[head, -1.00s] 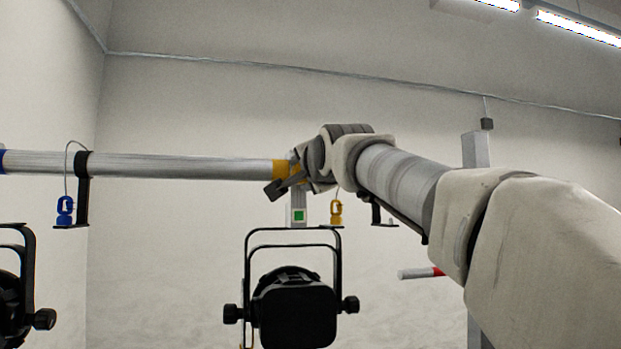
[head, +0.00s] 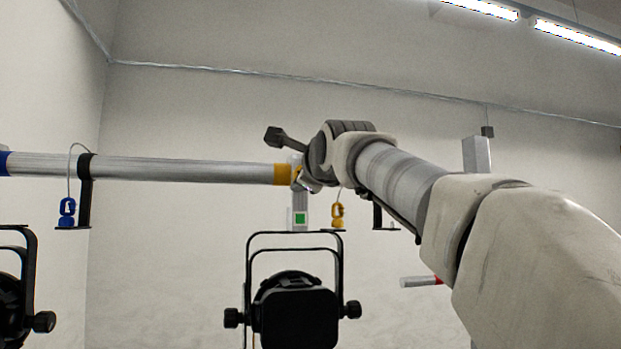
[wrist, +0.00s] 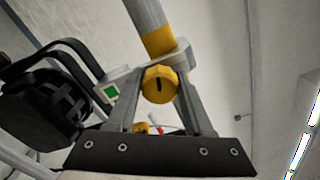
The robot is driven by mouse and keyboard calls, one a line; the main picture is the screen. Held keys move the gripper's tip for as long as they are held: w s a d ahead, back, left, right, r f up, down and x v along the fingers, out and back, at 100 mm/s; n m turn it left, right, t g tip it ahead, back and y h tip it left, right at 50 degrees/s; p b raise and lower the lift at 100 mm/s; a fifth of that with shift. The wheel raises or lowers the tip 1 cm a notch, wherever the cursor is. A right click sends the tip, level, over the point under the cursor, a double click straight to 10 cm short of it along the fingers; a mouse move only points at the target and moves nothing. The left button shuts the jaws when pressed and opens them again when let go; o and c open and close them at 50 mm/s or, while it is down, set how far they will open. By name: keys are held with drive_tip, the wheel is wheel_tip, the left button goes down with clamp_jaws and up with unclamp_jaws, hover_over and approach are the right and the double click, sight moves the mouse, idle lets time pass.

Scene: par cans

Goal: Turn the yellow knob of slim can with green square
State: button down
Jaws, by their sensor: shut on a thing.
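The slim can with the green square (head: 296,305) hangs from the horizontal pipe on a grey clamp. The green square (head: 300,218) is on the clamp's lower part and also shows in the wrist view (wrist: 111,92). The yellow knob (wrist: 160,84) is in the middle of the wrist view, round with a dark slot. My gripper (wrist: 161,86) is shut on the knob, with one finger on each side. In the head view the knob and fingertips are hidden behind my wrist.
The pipe (head: 190,168) carries a yellow band at the clamp and a blue band at the left. Another black can (head: 12,290) hangs at the far left. A yellow safety-cable clip (head: 338,213) hangs beside the clamp. A grey post (head: 477,155) stands behind my arm.

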drive_tip(key=m, duration=0.6)
drive_tip(key=shift+b, duration=0.35)
drive_tip(key=m+b, duration=0.1)
drive_tip(key=m, duration=0.2)
drive_tip(key=shift+m+b, duration=0.5)
drive_tip(key=shift+m, duration=0.5)
drive_tip(key=shift+c, duration=1.5)
unclamp_jaws()
